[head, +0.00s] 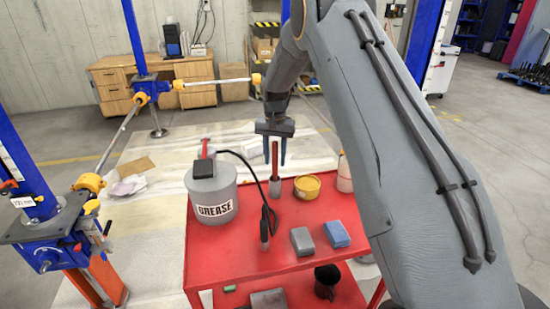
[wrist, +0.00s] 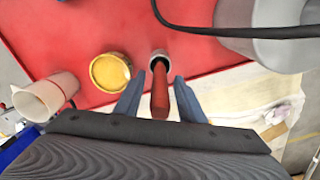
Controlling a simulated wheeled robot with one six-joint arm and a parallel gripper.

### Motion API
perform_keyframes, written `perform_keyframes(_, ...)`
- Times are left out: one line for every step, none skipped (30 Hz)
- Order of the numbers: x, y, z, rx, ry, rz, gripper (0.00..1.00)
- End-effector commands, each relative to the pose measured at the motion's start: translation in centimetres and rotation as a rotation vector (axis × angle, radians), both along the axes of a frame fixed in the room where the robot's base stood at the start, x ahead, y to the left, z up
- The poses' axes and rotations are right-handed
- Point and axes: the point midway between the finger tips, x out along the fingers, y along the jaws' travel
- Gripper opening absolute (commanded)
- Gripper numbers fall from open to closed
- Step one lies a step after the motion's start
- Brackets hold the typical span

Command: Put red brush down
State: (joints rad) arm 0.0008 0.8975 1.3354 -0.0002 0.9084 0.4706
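The red brush (head: 275,160) stands upright on the top of the red cart, handle up, with a grey round lower end. In the wrist view its red handle (wrist: 160,92) points toward me between my fingers. My gripper (head: 275,152) is above the cart's back edge, pointing down. Its two blue fingers are apart on either side of the handle, with a gap showing on both sides in the wrist view (wrist: 159,98). I cannot tell exactly how the brush's lower end meets the cart top.
The red cart (head: 285,262) also holds a grey grease can (head: 213,200) with a black hose, a yellow tin (head: 307,188), a pale cup (head: 345,178), a grey block (head: 302,241) and a blue block (head: 337,234). The cart's front left is clear.

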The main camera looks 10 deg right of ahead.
Motion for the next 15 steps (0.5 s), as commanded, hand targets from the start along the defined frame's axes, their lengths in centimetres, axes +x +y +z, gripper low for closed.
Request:
perform_keyframes(0.0,0.0,0.1,0.0,0.0,0.0,0.36)
perform_keyframes(0.0,0.0,0.2,0.0,0.0,0.0,0.36)
perform_keyframes(0.0,0.0,0.4,0.0,0.0,0.0,0.36)
perform_keyframes(0.1,0.0,0.6,0.0,-0.002,0.0,0.36)
perform_keyframes(0.1,0.0,0.8,0.0,-0.002,0.0,0.36)
perform_keyframes(0.1,0.0,1.2,0.0,-0.002,0.0,0.36)
perform_keyframes(0.1,0.0,1.6,0.0,-0.003,0.0,0.36)
perform_keyframes(0.2,0.0,2.1,0.0,-0.004,0.0,0.36)
perform_keyframes(0.1,0.0,2.8,0.0,-0.003,0.0,0.36)
perform_keyframes(0.2,0.0,3.4,0.0,-0.004,0.0,0.36)
perform_keyframes(0.2,0.0,4.0,0.0,-0.005,0.0,0.36)
perform_keyframes(0.2,0.0,4.9,0.0,-0.005,0.0,0.36)
perform_keyframes(0.2,0.0,5.5,0.0,-0.005,0.0,0.36)
perform_keyframes(0.2,0.0,6.2,0.0,-0.004,0.0,0.36)
perform_keyframes(0.2,0.0,7.0,0.0,-0.005,0.0,0.36)
